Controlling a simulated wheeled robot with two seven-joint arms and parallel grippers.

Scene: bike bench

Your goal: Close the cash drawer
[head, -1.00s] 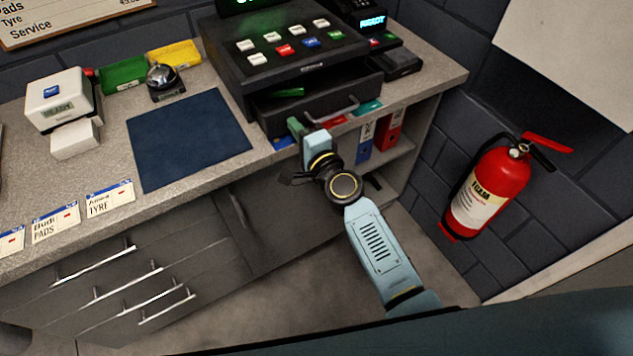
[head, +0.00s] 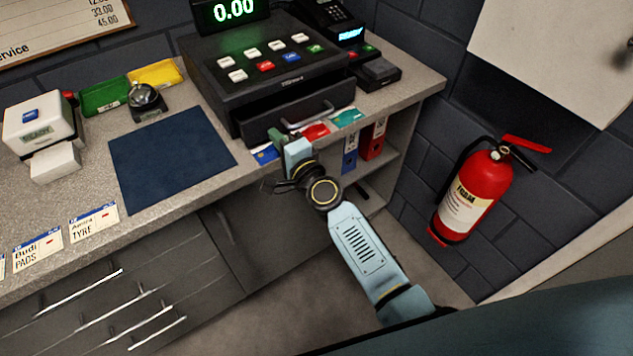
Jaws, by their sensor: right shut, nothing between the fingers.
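The cash drawer (head: 285,115) sits under the black till (head: 275,62). Its front stands close to the till body, and no notes show inside it. Its curved grey handle (head: 328,110) is on the front. My right gripper (head: 279,136) is shut and empty, at the left part of the drawer front. I cannot tell whether its tips touch the front. The till's display shows 0.00 in green. My left gripper is not in view.
Blue, red and teal cards (head: 345,118) lie at the counter edge by the drawer. A card terminal (head: 375,74) stands right of the till. A dark blue mat (head: 170,155) lies left. A red fire extinguisher (head: 475,195) is on the right wall.

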